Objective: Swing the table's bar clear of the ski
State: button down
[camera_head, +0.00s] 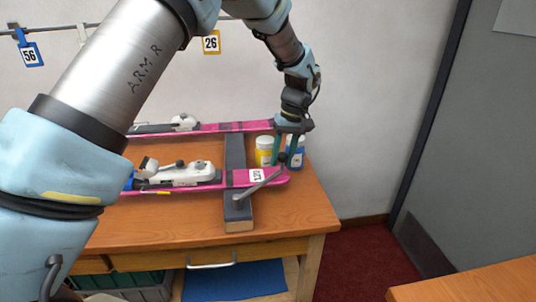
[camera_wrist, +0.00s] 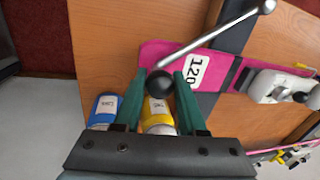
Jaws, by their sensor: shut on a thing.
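The bar (camera_head: 259,184) is a thin metal rod with a black ball knob (camera_wrist: 159,84) at its free end. Its other end sits at the front of a dark block on the table (camera_head: 300,205). The bar also shows in the wrist view (camera_wrist: 215,38), running slantwise over the end of the near pink ski (camera_wrist: 150,52), which bears a white 120 tag (camera_head: 256,175). My gripper (camera_wrist: 160,82) has its green fingers shut on the knob, at the ski's end. The head view also shows my gripper (camera_head: 283,156), coming from above.
A yellow jar (camera_head: 264,152) and a blue jar (camera_head: 297,158) stand close by my fingers. A second pink ski (camera_head: 215,127) lies behind, also across the dark block (camera_head: 236,155). The table's front right corner is bare. Tags 56 and 26 hang on a wall rail.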

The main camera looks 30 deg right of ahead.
jog(key=s+a+m+t+b, duration=0.1)
jog(key=s+m+b, duration=0.1)
jog(key=s+m, duration=0.6)
jog(key=shift+s+h, duration=0.4)
jog(key=shift+s, duration=1.55)
jog(key=shift+c, duration=2.4)
grip_release()
jog(key=shift+r, duration=0.1)
notch_tip(320, 180, up, 10)
jog(key=s+b, duration=0.1)
jog(key=shift+s+d+r+b, duration=0.2)
jog(key=shift+s+d+b, duration=0.15)
jog(key=shift+d+b, duration=0.1)
